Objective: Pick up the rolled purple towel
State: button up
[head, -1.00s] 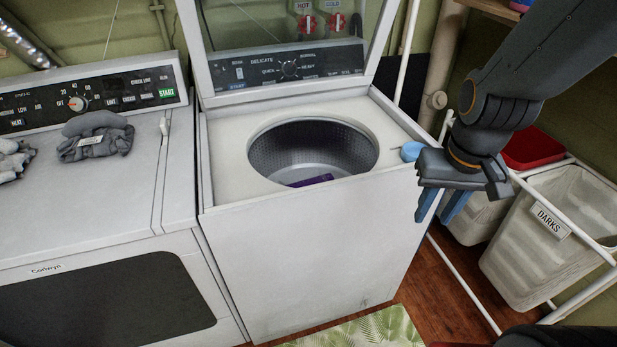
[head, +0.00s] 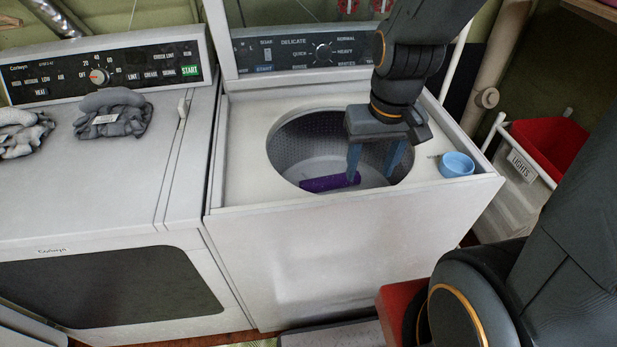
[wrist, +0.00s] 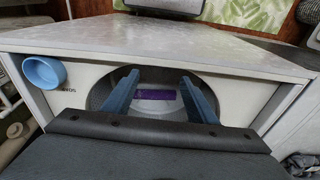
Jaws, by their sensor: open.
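The rolled purple towel (head: 329,183) lies low in the drum (head: 290,150) of the open top-load washer (head: 300,225). In the wrist view, the purple towel (wrist: 156,95) shows between and beyond the two blue fingers. My gripper (head: 372,178) is open and points down over the drum opening, its fingertips at about the rim's height in the picture. One finger overlaps the towel's right end in the head view. In the wrist view, my gripper (wrist: 158,95) has nothing between its fingers close up; I cannot tell how far below the towel lies.
A blue cup (head: 456,165) sits on the washer's top right corner. The raised lid (head: 225,40) stands behind the drum. A dryer (head: 110,200) with grey cloths (head: 112,118) stands to the left. A red bin (head: 548,145) and a white hamper are at right.

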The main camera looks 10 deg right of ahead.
jog(key=w+f+m+y+b, duration=0.35)
jog(key=w+f+m, duration=0.45)
jog(key=w+f, duration=0.5)
jog(key=m+t+y+b, duration=0.1)
jog(key=m+b, duration=0.3)
jog(key=m, duration=0.4)
send_near(331, 178)
notch_tip(331, 178, down, 2)
jog(key=shift+a+f, duration=0.1)
jog(key=shift+a, duration=0.1)
jog(key=shift+w+a+f, duration=0.1)
jog(key=shift+w+f, duration=0.2)
jog(key=shift+f, duration=0.35)
jog(key=shift+a+p+x, duration=0.15)
jog(key=shift+p+x, duration=0.4)
jog(key=shift+x, duration=1.2)
jog(key=shift+a+p+x, duration=0.15)
jog(key=shift+p+x, duration=0.4)
jog(key=shift+x, duration=1.2)
jog(key=shift+r, duration=0.15)
jog(key=c, duration=0.9)
jog(key=shift+r, duration=0.1)
jog(key=shift+r+b, duration=0.8)
jog(key=shift+r, duration=4.15)
